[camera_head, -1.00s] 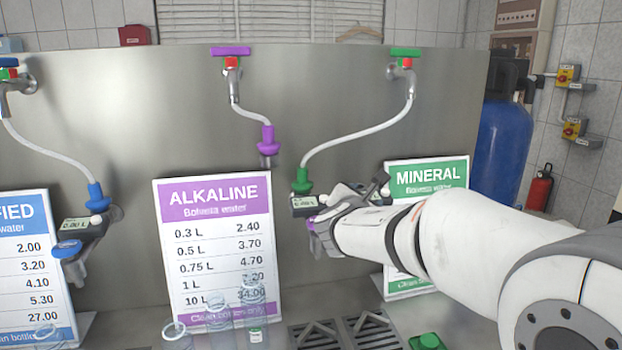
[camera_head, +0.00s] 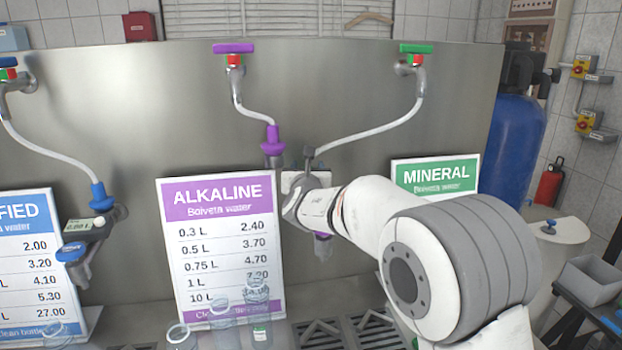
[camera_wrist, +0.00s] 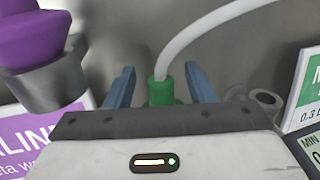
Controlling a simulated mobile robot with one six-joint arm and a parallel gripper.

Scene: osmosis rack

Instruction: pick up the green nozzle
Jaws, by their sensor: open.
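The green nozzle (camera_wrist: 160,92) hangs at the end of a white hose (camera_wrist: 195,38) in the wrist view. My gripper (camera_wrist: 162,82) is open, with one blue-grey finger on each side of the nozzle. In the head view my gripper (camera_head: 308,162) hides the green nozzle. The hose there runs from the green-handled tap (camera_head: 417,50) down to my gripper.
A purple nozzle (camera_head: 272,145) hangs just left of my gripper and is large in the wrist view (camera_wrist: 30,40). The ALKALINE sign (camera_head: 220,250) and MINERAL sign (camera_head: 435,176) stand nearby. Clear bottles (camera_head: 256,298) stand below left. The steel panel (camera_head: 160,110) is behind.

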